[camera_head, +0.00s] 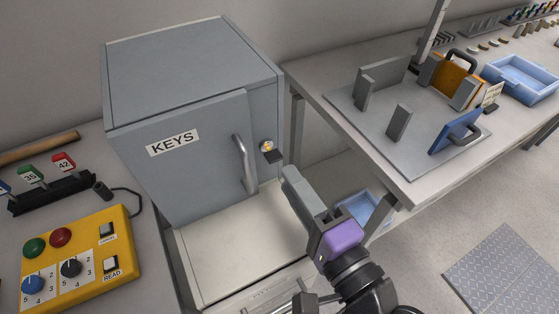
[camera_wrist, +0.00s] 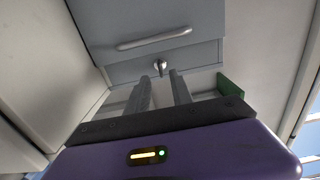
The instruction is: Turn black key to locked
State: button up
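A black key (camera_head: 273,156) sticks out of a brass-coloured lock (camera_head: 267,146) on the front of a grey cabinet marked KEYS (camera_head: 190,62), right of its handle (camera_head: 245,163). My gripper (camera_head: 289,175) is just below and right of the key, apart from it. In the wrist view, my gripper's two fingers (camera_wrist: 160,82) stand apart with nothing between them. The lock area with the key (camera_wrist: 160,66) shows just past the fingertips, roughly in line with the gap. The key's exact angle is too small to tell there. The cabinet door looks shut.
A yellow control box (camera_head: 80,262) with knobs and buttons sits at the left, below a rack of numbered tags (camera_head: 50,192). At the right, a bench (camera_head: 400,165) carries a grey fixture plate (camera_head: 375,120) and a blue tray (camera_head: 525,78). A pale surface (camera_head: 235,255) lies below the cabinet door.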

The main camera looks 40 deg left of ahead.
aim_at(272, 154)
jog(key=x, duration=0.6)
jog(key=shift+d, duration=0.1)
grip_shut()
